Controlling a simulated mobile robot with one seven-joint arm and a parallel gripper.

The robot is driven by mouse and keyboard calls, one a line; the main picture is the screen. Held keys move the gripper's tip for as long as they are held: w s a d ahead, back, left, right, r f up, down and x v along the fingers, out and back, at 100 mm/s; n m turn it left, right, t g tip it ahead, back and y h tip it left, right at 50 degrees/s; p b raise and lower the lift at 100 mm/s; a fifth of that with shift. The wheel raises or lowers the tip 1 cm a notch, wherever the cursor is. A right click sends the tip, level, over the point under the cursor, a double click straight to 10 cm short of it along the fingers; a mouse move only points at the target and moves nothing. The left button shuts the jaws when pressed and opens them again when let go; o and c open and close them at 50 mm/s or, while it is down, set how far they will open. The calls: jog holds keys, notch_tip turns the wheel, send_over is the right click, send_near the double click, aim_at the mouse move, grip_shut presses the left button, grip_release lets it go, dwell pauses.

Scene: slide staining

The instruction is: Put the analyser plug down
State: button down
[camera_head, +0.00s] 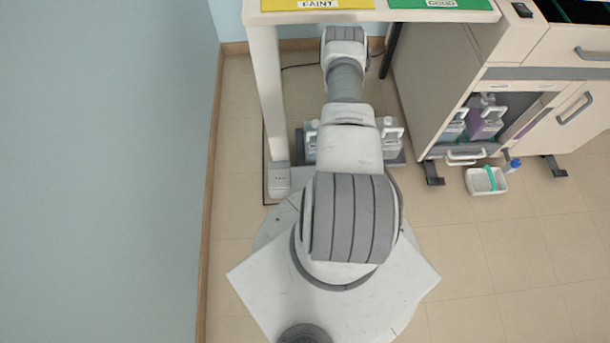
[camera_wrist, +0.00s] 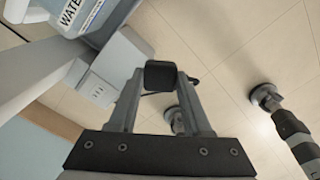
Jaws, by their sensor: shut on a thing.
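In the wrist view my gripper (camera_wrist: 160,92) is shut on a small black block, the analyser plug (camera_wrist: 160,74). The plug sits between the fingertips, and a thin dark cable (camera_wrist: 190,80) shows beside it. A pale box with small slots (camera_wrist: 105,80), which looks like a socket block, is just to the left of the plug. I cannot tell whether the plug touches anything besides the fingers. In the head view my arm reaches away toward the back wall, and it hides the gripper and the plug.
A container marked WATER (camera_wrist: 75,15) is at upper left in the wrist view. In the head view a table (camera_head: 375,16) with yellow and green mats stands at the back. A cabinet (camera_head: 440,80) is to the right, with a white tray (camera_head: 486,181) on the floor.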

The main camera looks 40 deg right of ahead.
jog(key=shift+s+d+r+n, duration=0.15)
jog(key=shift+s+r+n, duration=0.1)
jog(key=shift+s, duration=0.25)
jog(key=shift+s+d+r+n, duration=0.15)
jog(key=shift+s+n, duration=0.1)
jog(key=shift+s, duration=0.2)
jog(key=w+a+f+b, duration=0.1)
jog(key=w+a+f, duration=0.1)
jog(key=w, duration=0.1)
jog(key=w+a+f+b, duration=0.1)
jog(key=w+f+b, duration=0.1)
jog(key=w, duration=0.1)
jog(key=w+a+f+b, duration=0.2)
jog(key=w+f, duration=0.1)
jog(key=w, duration=0.1)
jog(key=shift+a+f, duration=0.1)
jog(key=shift+a, duration=0.2)
jog(key=shift+f+b, duration=0.9)
jog(key=shift+f, duration=0.95)
jog(key=shift+s+f, duration=0.1)
jog(key=shift+f, duration=0.45)
jog(key=shift+c, duration=1.7)
grip_release()
